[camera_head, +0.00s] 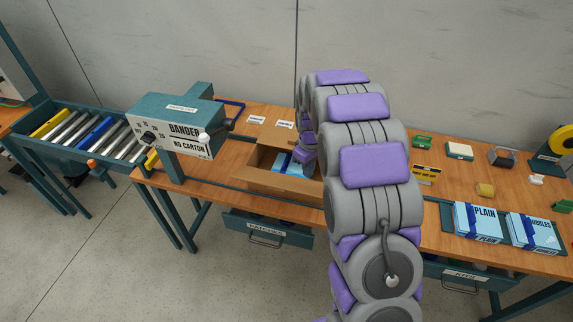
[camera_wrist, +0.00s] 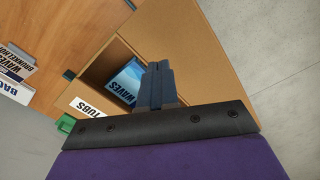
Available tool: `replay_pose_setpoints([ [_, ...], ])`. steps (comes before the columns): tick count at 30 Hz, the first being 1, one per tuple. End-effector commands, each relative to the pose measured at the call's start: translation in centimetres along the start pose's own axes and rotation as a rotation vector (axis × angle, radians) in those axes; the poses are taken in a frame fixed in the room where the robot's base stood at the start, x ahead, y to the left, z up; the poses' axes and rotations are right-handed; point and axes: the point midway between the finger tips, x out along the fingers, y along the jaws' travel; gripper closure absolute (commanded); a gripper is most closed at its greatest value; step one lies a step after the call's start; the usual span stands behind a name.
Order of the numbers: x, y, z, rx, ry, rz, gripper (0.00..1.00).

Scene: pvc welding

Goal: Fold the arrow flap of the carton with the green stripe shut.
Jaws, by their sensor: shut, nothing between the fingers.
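An open brown carton (camera_head: 265,180) stands on the bench left of my arm in the head view, with blue packs (camera_head: 286,163) inside. In the wrist view the carton's wide brown flap (camera_wrist: 185,35) stands open, and a blue pack marked WAVES (camera_wrist: 127,80) lies inside. No green stripe or arrow is readable on the carton in either view. My gripper (camera_wrist: 160,70) is shut and empty, over the carton's opening and near the flap; I cannot tell if it touches. My arm hides the carton's right side in the head view.
The teal BANDER machine (camera_head: 176,122) stands left of the carton, beside a roller conveyor (camera_head: 95,132). PLAIN (camera_head: 478,221) and BUBBLES (camera_head: 533,232) packs stand at the front right. A tape dispenser (camera_head: 560,143) is at the far right.

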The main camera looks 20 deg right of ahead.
Motion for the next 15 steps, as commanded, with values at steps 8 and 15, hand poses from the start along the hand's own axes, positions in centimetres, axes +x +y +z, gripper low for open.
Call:
replay_pose_setpoints([
  [8,0.2,1.6,-0.4,0.002,-0.003,-0.008,1.0],
  [15,0.0,2.6,-1.2,0.002,0.0,-0.004,1.0],
])
